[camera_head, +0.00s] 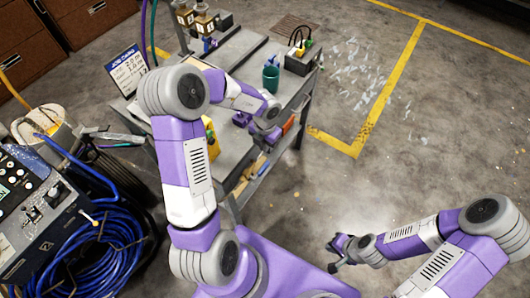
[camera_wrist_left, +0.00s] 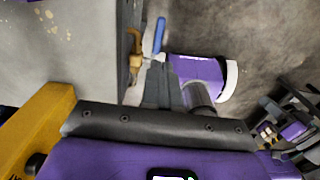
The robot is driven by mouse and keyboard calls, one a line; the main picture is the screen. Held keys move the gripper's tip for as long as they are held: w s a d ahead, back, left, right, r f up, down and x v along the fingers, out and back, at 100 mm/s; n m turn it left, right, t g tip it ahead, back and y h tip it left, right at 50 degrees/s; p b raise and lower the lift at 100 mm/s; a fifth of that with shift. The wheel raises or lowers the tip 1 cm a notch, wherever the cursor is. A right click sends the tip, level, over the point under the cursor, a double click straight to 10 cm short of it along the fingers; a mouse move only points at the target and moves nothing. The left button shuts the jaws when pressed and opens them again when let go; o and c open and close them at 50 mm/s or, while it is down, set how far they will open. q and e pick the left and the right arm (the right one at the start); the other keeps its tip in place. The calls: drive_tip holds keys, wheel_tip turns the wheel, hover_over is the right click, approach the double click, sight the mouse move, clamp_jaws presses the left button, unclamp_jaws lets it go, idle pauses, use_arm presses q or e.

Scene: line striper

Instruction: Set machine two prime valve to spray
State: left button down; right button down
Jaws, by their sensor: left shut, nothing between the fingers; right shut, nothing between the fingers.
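In the left wrist view, a brass fitting (camera_wrist_left: 136,55) with a blue lever (camera_wrist_left: 159,36) stands at the edge of a grey surface. My left gripper (camera_wrist_left: 157,68) is shut and empty, with its dark fingertips close beside this fitting. I cannot tell whether they touch or whether this is the prime valve of machine two. In the head view my left gripper (camera_head: 243,119) is small and partly hidden by its own arm over the grey cart. My right gripper (camera_head: 336,260) is shut and empty over bare floor.
A control panel (camera_head: 40,212) and blue hose (camera_head: 105,245) stand at left.

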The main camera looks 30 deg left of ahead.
sight(265, 167)
use_arm(q)
wheel_tip(265, 167, down, 13)
drive_tip(key=b, duration=0.5)
drive_tip(key=shift+r, duration=0.1)
